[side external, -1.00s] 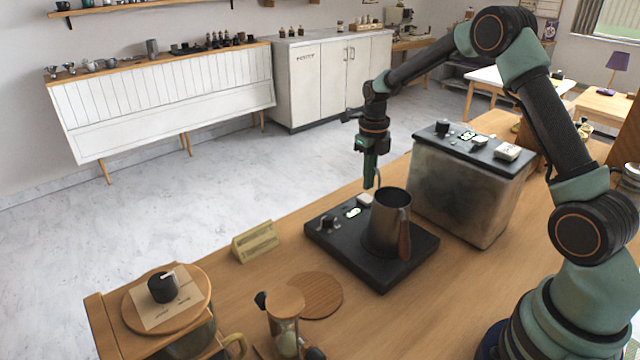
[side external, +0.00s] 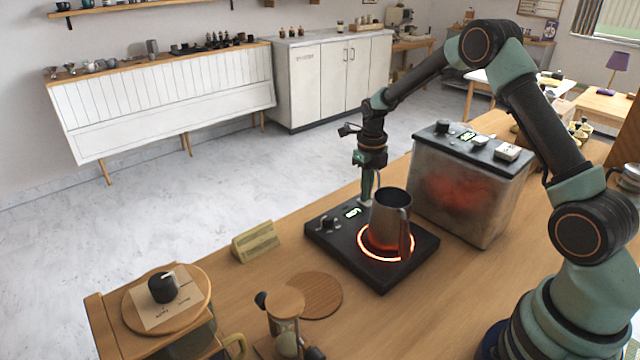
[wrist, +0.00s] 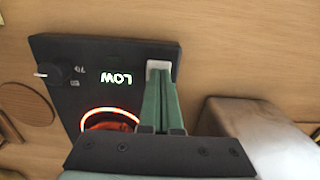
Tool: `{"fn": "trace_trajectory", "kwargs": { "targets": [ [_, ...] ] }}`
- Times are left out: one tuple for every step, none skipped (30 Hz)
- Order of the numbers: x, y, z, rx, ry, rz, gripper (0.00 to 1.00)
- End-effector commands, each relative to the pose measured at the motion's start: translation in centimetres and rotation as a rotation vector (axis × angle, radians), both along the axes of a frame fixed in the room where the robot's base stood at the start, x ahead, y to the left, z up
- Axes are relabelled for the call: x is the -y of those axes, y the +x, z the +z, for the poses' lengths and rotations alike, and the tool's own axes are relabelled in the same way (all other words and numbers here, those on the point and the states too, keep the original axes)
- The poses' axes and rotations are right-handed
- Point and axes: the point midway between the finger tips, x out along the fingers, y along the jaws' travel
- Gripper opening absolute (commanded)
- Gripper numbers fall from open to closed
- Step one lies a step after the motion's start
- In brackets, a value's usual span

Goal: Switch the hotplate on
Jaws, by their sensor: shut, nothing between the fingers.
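The black hotplate (side external: 325,240) lies on the wooden cart top, with a ring glowing orange-red around the foot of a metal pot (side external: 391,212). My gripper (side external: 367,203) is shut and points down at the hotplate's far corner behind the pot. In the wrist view my gripper (wrist: 159,72) has its green fingers together over a pale switch (wrist: 159,66), which is mostly hidden; contact is likely but not certain.
A metal box (side external: 466,190) with controls on top stands right of the hotplate and reflects the glow. A yellow sign (side external: 255,241), a round wooden coaster (side external: 317,296), an hourglass (side external: 287,302) and a separate knob on a round board (side external: 163,287) stand toward the front left.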

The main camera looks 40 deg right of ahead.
Motion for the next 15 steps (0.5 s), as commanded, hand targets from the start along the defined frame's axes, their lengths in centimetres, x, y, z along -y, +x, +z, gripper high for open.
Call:
{"fn": "trace_trajectory", "kwargs": {
  "targets": [
    [-0.2, -0.8, -1.2, -0.022, 0.006, 0.000, 0.00],
    [-0.2, -0.8, -1.2, -0.023, 0.006, 0.000, 0.00],
    [-0.2, -0.8, -1.3, -0.023, 0.006, 0.000, 0.00],
    [-0.2, -0.8, -1.3, -0.023, 0.006, 0.000, 0.00],
    [-0.2, -0.8, -1.2, -0.023, 0.006, 0.000, 0.00],
    [-0.2, -0.8, -1.1, -0.023, 0.006, 0.000, 0.00],
    [-0.2, -0.8, -1.0, -0.022, 0.006, 0.000, 0.00],
    [-0.2, -0.7, -0.8, -0.022, 0.006, 0.000, 0.00],
    [-0.2, -0.7, -0.5, -0.021, 0.005, 0.000, 0.00],
    [-0.2, -0.7, -0.1, -0.020, 0.005, 0.000, 0.00],
    [-0.2, -0.6, 0.2, -0.018, 0.005, 0.000, 0.00],
    [-0.1, -0.6, 0.9, -0.016, 0.004, 0.000, 0.00],
    [-0.1, -0.5, 1.5, -0.013, 0.003, 0.000, 0.00],
    [-0.1, -0.3, 2.1, -0.008, 0.002, 0.000, 0.00],
    [-0.1, -0.2, 3.0, -0.004, 0.001, 0.000, 0.00]
  ]
}}
